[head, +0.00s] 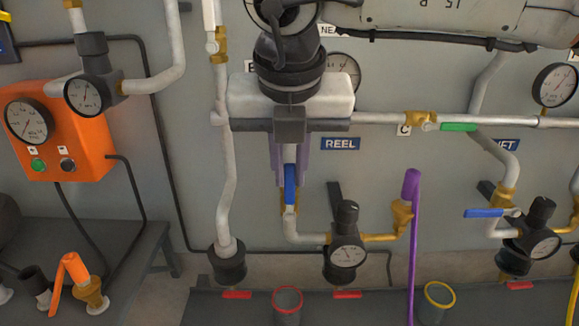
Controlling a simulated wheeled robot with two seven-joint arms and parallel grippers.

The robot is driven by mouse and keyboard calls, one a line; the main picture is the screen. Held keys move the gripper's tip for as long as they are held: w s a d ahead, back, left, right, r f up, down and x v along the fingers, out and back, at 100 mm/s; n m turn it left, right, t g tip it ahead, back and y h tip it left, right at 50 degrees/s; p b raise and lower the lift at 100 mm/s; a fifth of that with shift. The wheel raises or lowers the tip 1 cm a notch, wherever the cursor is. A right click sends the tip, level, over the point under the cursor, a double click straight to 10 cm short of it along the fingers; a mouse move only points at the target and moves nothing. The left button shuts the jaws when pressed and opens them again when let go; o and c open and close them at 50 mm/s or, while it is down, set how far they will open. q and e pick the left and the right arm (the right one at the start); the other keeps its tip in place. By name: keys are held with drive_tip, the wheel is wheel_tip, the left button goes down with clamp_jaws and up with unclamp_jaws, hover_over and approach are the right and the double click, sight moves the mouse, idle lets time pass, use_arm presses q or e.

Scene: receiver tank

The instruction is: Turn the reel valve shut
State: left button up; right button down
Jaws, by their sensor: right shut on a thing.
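The reel valve's blue handle (290,186) shows just left of and below the REEL label (340,144). It stands upright, in line with the white pipe that runs down to a gauge. My right gripper (290,172) reaches down from the top, with its two purple-grey fingers on either side of the handle's upper part. It is shut on the handle. The gripper body hides the pipe and the valve's upper part. My left gripper is not in view.
A dark regulator with a gauge (346,252) sits below right. A purple hose (412,240) hangs to its right. A green handle (458,127) and another blue handle (483,213) are farther right. An orange box (62,145) with a gauge is at left.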

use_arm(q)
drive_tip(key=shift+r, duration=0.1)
use_arm(e)
drive_tip(key=shift+a, duration=0.1)
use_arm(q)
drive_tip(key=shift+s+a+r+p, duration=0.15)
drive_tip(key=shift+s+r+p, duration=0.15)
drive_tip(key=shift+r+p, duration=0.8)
use_arm(e)
drive_tip(key=shift+a+f+n+h+p, duration=0.2)
drive_tip(key=shift+a+h, duration=0.55)
drive_tip(key=shift+h, duration=0.3)
drive_tip(key=shift+a+f+n+h+p, duration=0.1)
drive_tip(key=shift+a+n+h+p, duration=0.1)
drive_tip(key=shift+a+h, duration=0.7)
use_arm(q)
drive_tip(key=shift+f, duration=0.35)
use_arm(e)
drive_tip(key=shift+d, duration=0.2)
drive_tip(key=c, duration=1.7)
unclamp_jaws()
drive_tip(key=shift+c, duration=0.2)
drive_tip(key=shift+r, duration=0.1)
